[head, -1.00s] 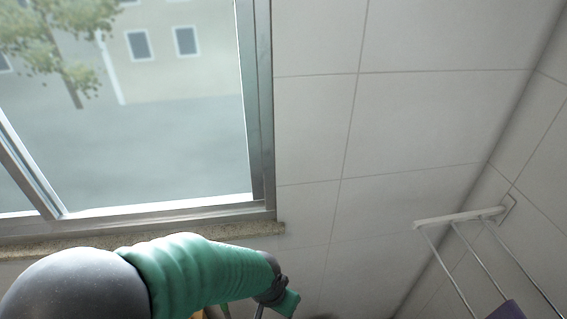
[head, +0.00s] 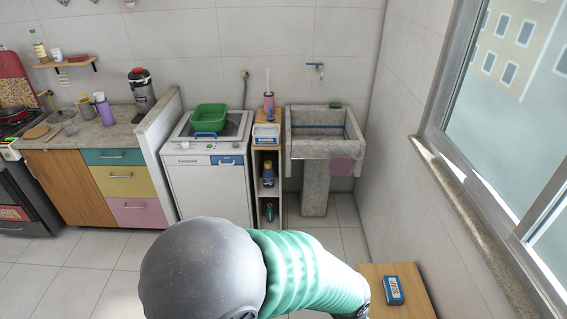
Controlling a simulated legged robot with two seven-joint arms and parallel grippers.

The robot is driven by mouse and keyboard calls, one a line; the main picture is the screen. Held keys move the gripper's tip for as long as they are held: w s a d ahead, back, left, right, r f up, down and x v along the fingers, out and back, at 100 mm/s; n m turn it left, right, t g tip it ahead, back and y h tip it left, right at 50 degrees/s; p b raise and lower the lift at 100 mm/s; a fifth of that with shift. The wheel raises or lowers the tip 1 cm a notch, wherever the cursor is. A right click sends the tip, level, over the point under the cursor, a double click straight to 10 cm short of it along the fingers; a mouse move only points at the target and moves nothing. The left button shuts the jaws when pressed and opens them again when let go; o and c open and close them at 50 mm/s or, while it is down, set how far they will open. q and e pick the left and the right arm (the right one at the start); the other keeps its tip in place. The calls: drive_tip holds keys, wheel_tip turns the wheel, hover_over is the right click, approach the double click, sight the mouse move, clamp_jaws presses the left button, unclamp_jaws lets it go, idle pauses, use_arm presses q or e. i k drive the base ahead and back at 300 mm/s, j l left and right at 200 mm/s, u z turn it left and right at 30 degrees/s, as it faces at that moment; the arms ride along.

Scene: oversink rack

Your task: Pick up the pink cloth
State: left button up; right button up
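One of my arms, with a dark round joint and a green sleeve, crosses the bottom of the picture and runs off the lower edge. It is well in front of the cloth and apart from it. Neither gripper shows.
A low wooden table (head: 395,283) with a blue box (head: 393,290) stands at the lower right under the window. The washing machine (head: 207,178) bears a green basin (head: 209,118). A narrow wooden shelf (head: 267,175) stands between machine and sink. Tiled floor before the sink is open.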

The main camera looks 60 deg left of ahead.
sight(339, 165)
drive_tip(key=u, duration=1.35)
drive_tip(key=i+j+u, duration=0.15)
drive_tip(key=i+j, duration=0.15)
drive_tip(key=i, duration=1.25)
drive_tip(key=i+j+u, duration=0.2)
drive_tip(key=i, duration=1.4)
drive_tip(key=l, duration=0.1)
